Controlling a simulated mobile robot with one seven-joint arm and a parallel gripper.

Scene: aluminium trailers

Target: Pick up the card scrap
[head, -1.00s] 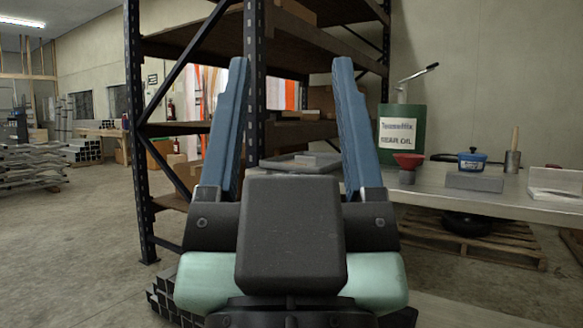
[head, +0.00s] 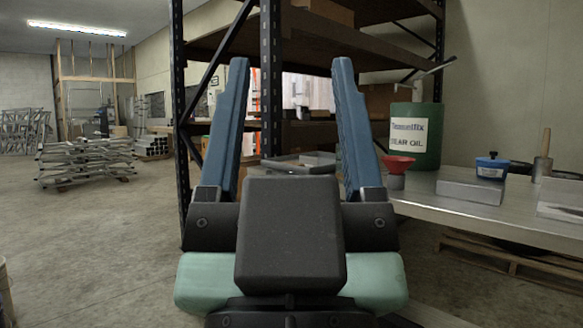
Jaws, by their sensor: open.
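My gripper (head: 289,75) fills the middle of the head view, its two blue fingers raised and wide apart. No object is held between them. I cannot make out a card scrap for certain. Behind the fingers, a grey tray (head: 285,168) with a small grey block (head: 318,158) shows at the near-left end of the metal table (head: 440,208). The fingers and gripper body hide part of this area.
On the table stand a green oil drum (head: 428,150), a red funnel (head: 397,165), a grey box (head: 470,189), a blue pot (head: 491,168) and a mallet (head: 543,158). A dark shelf rack (head: 271,100) stands behind. Open floor (head: 100,230) lies left, before stacked metal frames (head: 85,160).

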